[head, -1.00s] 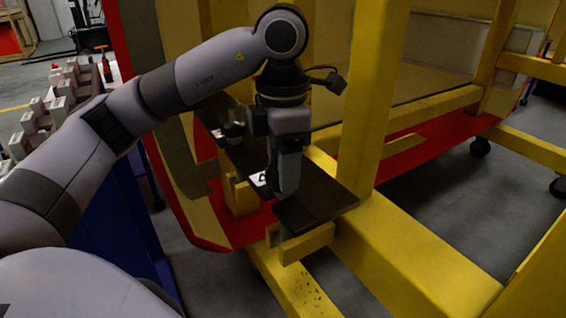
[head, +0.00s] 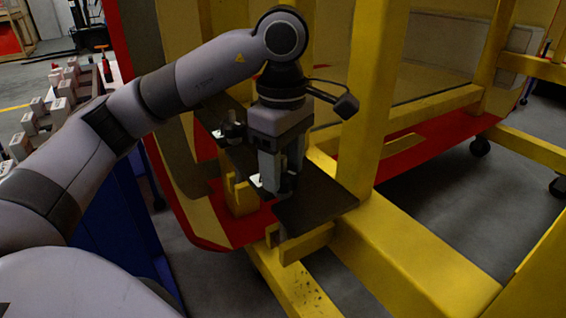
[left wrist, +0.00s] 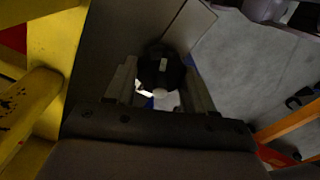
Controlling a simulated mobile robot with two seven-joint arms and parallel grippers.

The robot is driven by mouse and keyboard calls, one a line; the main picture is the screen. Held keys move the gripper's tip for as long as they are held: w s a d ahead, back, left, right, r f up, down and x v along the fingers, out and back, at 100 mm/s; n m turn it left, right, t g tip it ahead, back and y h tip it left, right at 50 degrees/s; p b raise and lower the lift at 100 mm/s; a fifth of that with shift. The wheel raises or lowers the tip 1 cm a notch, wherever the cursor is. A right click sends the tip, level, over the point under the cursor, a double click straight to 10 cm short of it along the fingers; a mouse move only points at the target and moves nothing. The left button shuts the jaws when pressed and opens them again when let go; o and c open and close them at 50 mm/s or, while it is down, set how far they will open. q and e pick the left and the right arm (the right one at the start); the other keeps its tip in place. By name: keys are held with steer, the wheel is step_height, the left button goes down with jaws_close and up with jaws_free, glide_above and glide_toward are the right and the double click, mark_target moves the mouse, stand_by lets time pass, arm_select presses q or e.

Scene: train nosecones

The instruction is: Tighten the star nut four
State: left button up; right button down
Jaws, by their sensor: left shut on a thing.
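My left gripper (head: 277,185) points down at the dark plate (head: 318,204) on the yellow frame. In the left wrist view its two fingers (left wrist: 160,88) stand on either side of a black star nut (left wrist: 161,66) and are shut on it. A small white label lies beside this nut; I cannot read a number on it. In the head view the held nut is mostly hidden by the fingers. Another black star nut (head: 233,131) stands farther back on the plate, with a white label (head: 218,134) beside it. My right gripper is out of view.
A yellow post (head: 372,95) rises just right of my gripper, and yellow beams (head: 420,262) run below. A red and yellow nosecone shell (head: 215,232) stands behind. At left, grey blocks (head: 62,90) stand on a blue bench (head: 115,225).

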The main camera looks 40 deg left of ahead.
arm_select(q)
steer(key=shift+m, duration=1.2)
steer(key=shift+r, duration=0.1)
steer(key=o, duration=1.1)
steer(key=shift+c, duration=0.2)
steer(key=shift+r+p, duration=1.05)
steer(key=shift+r, duration=2.5)
